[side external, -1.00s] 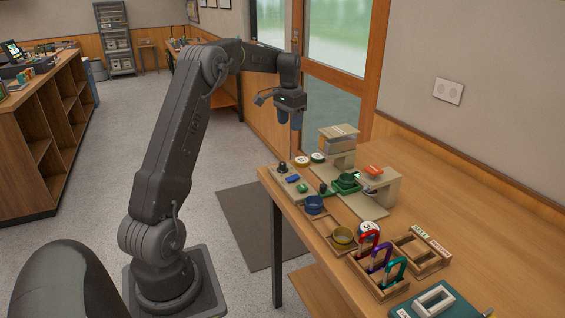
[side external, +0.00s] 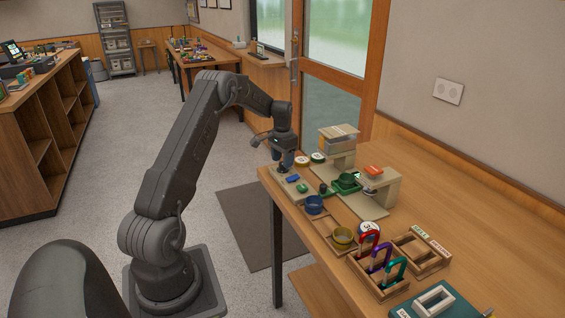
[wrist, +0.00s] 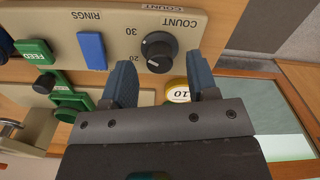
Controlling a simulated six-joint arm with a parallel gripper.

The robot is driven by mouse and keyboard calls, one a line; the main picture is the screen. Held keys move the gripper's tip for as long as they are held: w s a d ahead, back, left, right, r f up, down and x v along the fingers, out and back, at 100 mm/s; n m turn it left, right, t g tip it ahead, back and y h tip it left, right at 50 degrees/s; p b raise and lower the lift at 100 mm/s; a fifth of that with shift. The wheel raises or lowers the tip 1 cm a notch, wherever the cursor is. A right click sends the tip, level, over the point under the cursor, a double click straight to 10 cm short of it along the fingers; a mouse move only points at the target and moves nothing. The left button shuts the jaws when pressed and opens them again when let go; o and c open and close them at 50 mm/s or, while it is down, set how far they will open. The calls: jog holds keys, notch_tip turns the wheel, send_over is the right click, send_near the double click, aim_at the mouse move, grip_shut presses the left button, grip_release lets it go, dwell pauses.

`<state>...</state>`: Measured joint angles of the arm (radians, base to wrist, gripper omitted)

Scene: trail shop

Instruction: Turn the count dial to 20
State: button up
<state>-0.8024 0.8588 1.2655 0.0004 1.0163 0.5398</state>
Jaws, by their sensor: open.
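The count dial (wrist: 158,50) is a round black knob on a beige panel (wrist: 110,18), under the word COUNT in the wrist view. The figures 30 and 20 are printed to its left; I cannot read its setting surely. My gripper (wrist: 162,72) is open, its two blue fingers pointing at the panel to either side of the dial's lower part. No contact with the knob shows. In the side external view my gripper (side external: 284,158) is low over the panel's far left end, largely hiding the dial.
A blue RINGS switch (wrist: 91,50) and a green FEED button (wrist: 36,52) share the panel. A yellow-rimmed disc marked 10 (wrist: 178,92) lies close by the right finger. Bowls, a carabiner rack (side external: 378,285) and beige stands crowd the bench.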

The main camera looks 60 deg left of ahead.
jog(key=shift+f, duration=0.65)
jog(key=shift+c, duration=0.5)
jog(key=c, duration=0.8)
jog(key=shift+c, duration=0.2)
jog(key=shift+n, duration=0.4)
jog(key=n, duration=1.1)
jog(key=shift+r, duration=0.1)
